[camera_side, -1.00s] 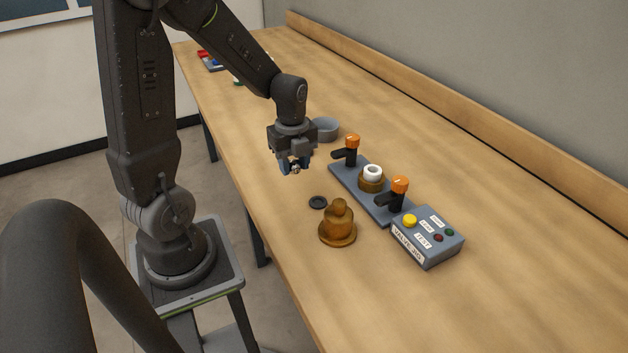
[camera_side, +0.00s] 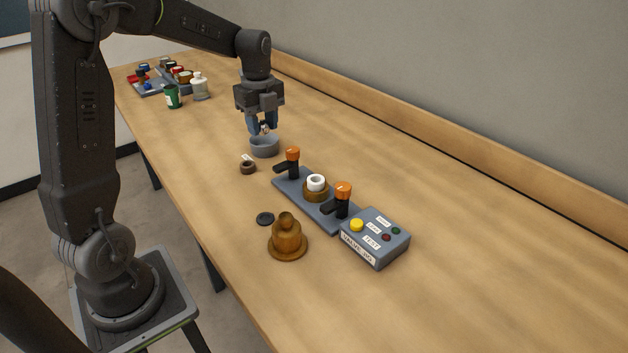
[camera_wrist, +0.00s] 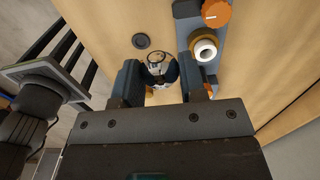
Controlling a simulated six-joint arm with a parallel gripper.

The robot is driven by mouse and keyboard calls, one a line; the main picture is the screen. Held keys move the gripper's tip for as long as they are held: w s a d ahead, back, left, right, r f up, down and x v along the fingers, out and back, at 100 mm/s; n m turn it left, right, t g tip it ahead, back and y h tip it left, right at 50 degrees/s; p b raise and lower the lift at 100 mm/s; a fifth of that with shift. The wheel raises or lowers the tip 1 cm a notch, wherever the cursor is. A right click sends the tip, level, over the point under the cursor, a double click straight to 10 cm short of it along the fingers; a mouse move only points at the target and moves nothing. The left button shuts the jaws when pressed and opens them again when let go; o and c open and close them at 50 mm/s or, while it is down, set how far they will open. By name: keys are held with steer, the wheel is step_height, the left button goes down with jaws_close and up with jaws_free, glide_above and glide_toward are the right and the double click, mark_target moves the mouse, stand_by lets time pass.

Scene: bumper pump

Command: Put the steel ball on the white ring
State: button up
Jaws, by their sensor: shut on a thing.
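My gripper (camera_side: 263,130) is shut on the steel ball (camera_wrist: 158,68), which shows shiny between the fingers in the wrist view. In the side view the ball is small and partly hidden by the fingertips. The white ring (camera_side: 317,180) sits on a brass body (camera_side: 316,194) on the grey plate, between two orange-topped clamps. Its top is open and nothing rests on it. The ring also shows in the wrist view (camera_wrist: 205,50), right of the ball.
The orange-topped clamps (camera_side: 292,158) (camera_side: 342,195) stand taller than the ring. A labelled control box (camera_side: 375,240) adjoins the plate. Bottles (camera_side: 199,87) and trays stand farther back.

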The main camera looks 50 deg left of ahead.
steer(key=w+d+f, duration=0.2)
steer(key=d, duration=0.1)
steer(key=w+d+f, duration=0.2)
steer(key=w+d, duration=0.1)
steer(key=w+d+f, duration=0.2)
steer(key=d, duration=0.1)
steer(key=shift+w+d+f, duration=0.25)
steer(key=shift+w+f, duration=0.05)
steer(key=shift+w, duration=0.1)
steer(key=shift+f, duration=2.05)
steer(key=shift+f, duration=0.35)
steer(key=o, duration=1)
steer(key=shift+o, duration=0.2)
